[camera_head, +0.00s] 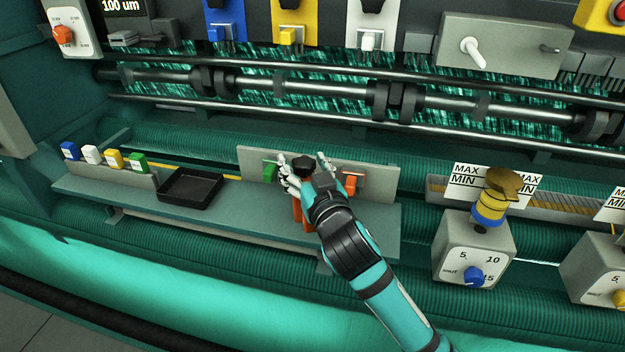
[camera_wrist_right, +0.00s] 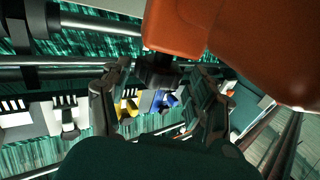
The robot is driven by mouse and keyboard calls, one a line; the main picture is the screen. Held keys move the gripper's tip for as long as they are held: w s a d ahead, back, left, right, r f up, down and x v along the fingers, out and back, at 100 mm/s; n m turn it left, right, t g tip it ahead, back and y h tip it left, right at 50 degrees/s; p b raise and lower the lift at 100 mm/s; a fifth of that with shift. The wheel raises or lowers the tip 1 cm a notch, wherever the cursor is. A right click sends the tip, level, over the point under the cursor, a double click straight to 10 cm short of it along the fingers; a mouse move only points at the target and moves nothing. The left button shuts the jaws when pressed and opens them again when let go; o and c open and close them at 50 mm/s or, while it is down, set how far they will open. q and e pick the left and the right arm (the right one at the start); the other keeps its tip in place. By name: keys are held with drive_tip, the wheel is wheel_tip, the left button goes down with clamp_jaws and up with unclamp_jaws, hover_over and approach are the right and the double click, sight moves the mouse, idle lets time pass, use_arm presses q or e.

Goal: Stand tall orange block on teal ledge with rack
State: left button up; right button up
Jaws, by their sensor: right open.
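The tall orange block (camera_head: 297,212) has a black top and shows partly behind my right wrist, over the teal ledge (camera_head: 245,203). My right gripper (camera_head: 306,164) is open, with a finger on each side of the black top. In the right wrist view the orange block (camera_wrist_right: 178,28) looms large at the top, and its black part lies between the spread fingers (camera_wrist_right: 158,95). I cannot tell whether either finger touches it. My left gripper is not in view.
A low grey rack (camera_head: 115,180) with small blue, white, yellow and green pieces stands on the ledge's left. A black tray (camera_head: 190,188) lies beside it. A grey panel (camera_head: 384,180) with green and orange switches stands behind my gripper. A dial box (camera_head: 470,255) is at right.

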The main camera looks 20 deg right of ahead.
drive_tip(key=s+b, duration=0.2)
drive_tip(key=s, duration=0.5)
drive_tip(key=shift+s+a+f, duration=0.1)
drive_tip(key=shift+s+f, duration=0.05)
drive_tip(key=shift+s, duration=0.2)
drive_tip(key=s+p, duration=0.1)
drive_tip(key=s, duration=0.1)
drive_tip(key=s+p, duration=0.1)
drive_tip(key=p, duration=0.1)
drive_tip(key=shift+s+r+p, duration=0.2)
drive_tip(key=shift+s+p, duration=0.1)
drive_tip(key=shift+s, duration=0.05)
